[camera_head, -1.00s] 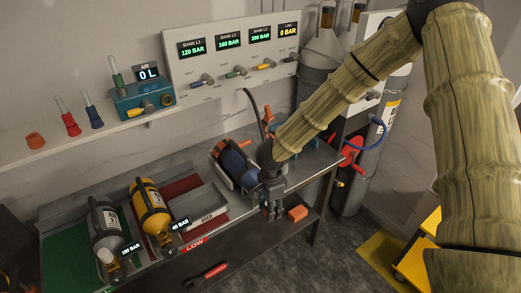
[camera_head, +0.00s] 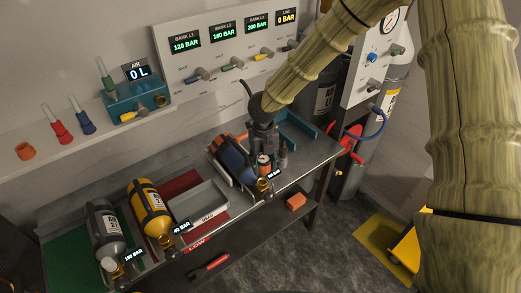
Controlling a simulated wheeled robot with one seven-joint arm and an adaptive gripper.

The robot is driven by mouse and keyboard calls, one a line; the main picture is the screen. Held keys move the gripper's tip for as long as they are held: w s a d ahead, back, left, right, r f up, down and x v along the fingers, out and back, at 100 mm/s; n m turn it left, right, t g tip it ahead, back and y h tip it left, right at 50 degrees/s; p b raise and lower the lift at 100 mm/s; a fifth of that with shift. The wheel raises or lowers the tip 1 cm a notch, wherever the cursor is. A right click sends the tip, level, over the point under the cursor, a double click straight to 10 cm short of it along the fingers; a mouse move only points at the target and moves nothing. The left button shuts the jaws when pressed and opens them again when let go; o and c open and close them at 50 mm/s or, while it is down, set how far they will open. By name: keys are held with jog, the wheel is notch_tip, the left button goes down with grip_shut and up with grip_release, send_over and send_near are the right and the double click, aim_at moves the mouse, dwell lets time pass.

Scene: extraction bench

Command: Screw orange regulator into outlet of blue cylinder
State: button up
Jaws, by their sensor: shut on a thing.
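The blue cylinder (camera_head: 236,160) lies tilted in a cradle on the bench, with orange at its upper end. Its brass valve end (camera_head: 262,187) points toward the bench's front edge, beside a small pressure tag. My gripper (camera_head: 264,154) points down just right of the cylinder. It is shut on a small orange-and-pale piece, seemingly the orange regulator (camera_head: 264,163). This piece shows just behind and above the brass valve. I cannot tell whether the two touch. The outlet itself is too small to make out.
A yellow cylinder (camera_head: 150,208) and a grey cylinder (camera_head: 103,222) lie to the left, by a grey tray (camera_head: 200,204). A small grey upright object (camera_head: 283,155) stands right of my gripper.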

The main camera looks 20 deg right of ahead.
jog(key=shift+w+r+m, duration=0.6)
jog(key=shift+w+m, duration=0.1)
jog(key=shift+m, duration=0.5)
jog(key=shift+p, duration=0.4)
jog(key=shift+f+b, duration=1.6)
jog(key=shift+f, duration=1.3)
jog(key=shift+p, duration=0.5)
jog(key=shift+f+b, duration=0.7)
jog(key=shift+f, duration=0.45)
